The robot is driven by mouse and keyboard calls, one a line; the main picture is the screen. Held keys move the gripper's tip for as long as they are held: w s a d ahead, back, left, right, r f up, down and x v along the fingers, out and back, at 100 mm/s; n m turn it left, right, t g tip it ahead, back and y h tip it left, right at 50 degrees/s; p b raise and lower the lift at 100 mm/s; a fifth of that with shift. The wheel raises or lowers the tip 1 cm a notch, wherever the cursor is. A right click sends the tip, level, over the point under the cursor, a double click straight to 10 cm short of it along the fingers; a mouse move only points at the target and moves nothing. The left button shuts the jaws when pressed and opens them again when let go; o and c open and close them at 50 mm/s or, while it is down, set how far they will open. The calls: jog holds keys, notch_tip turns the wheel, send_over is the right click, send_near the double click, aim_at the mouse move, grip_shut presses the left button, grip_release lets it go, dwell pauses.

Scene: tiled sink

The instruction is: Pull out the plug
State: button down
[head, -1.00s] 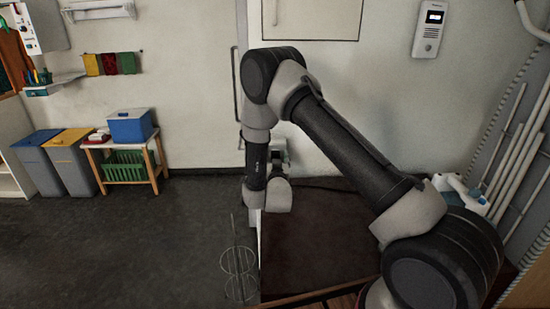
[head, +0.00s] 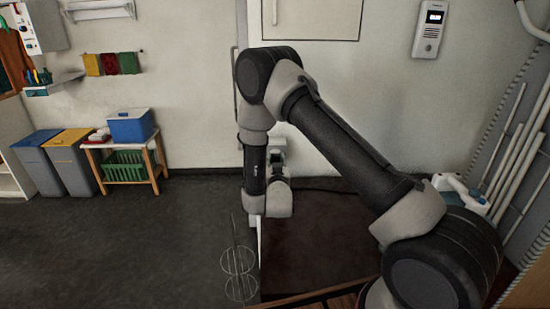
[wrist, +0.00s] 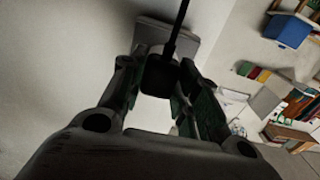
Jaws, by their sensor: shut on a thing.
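In the wrist view a black plug (wrist: 160,76) with a black cord sits between the fingers of my gripper (wrist: 161,72). The fingers are shut on its body. The cord runs up from the plug across a grey plate (wrist: 150,32) on the pale wall. Whether the plug still touches a socket cannot be told.
A dark brown surface (head: 320,245) lies below and right of my arm. A wire rack (head: 239,270) stands at its left edge. White bottles (head: 458,190) and pipes are at the right. A small table with a blue box (head: 132,126) and bins stand left; the floor between is open.

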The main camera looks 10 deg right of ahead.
aim_at(276, 161)
jog(key=shift+s+a, duration=0.2)
jog(key=shift+s, duration=0.75)
jog(key=shift+s+a, duration=0.2)
jog(key=shift+s, duration=0.7)
jog(key=shift+d, duration=0.1)
